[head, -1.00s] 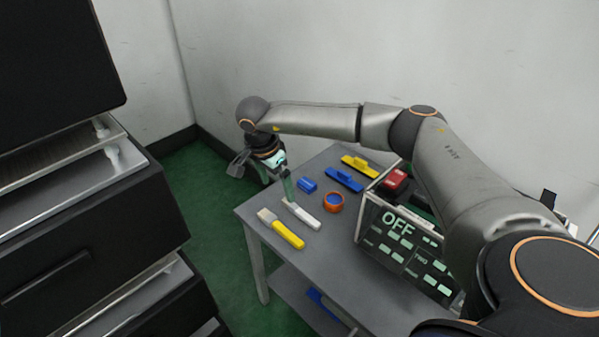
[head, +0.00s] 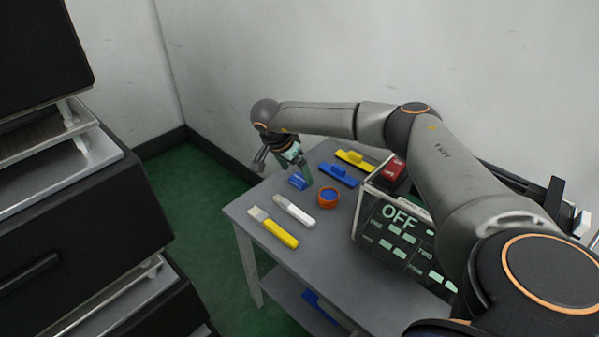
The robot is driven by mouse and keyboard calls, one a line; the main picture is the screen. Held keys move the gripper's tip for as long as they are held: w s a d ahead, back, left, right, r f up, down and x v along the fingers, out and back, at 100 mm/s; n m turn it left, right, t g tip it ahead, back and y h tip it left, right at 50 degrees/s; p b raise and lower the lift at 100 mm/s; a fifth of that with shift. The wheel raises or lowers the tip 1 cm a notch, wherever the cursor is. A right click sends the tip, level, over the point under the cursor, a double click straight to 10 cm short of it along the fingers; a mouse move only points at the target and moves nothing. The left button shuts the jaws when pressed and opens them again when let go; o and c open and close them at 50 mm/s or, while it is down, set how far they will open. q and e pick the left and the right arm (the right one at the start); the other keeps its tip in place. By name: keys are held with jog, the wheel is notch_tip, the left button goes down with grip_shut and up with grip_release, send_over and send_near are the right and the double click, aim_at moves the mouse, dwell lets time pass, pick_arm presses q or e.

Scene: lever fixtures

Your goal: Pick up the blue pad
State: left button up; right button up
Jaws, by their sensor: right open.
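The blue pad (head: 297,181), a small blue block, lies on the grey table near its far left edge. My right gripper (head: 285,168) is open above it, with one finger reaching down close beside the pad's right side. The other finger is farther left, toward the table edge. I cannot tell whether the finger touches the pad. My left gripper is not in view.
A control box reading OFF (head: 398,228) stands right. Black drawers (head: 80,240) stand left.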

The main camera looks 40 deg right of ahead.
aim_at(299, 178)
jog(key=x, duration=0.3)
jog(key=shift+b, duration=0.35)
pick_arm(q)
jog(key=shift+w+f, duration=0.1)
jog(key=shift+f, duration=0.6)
pick_arm(e)
jog(key=shift+a, duration=0.1)
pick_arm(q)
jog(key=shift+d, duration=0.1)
pick_arm(e)
jog(key=c, duration=1.4)
jog(key=shift+r, duration=0.1)
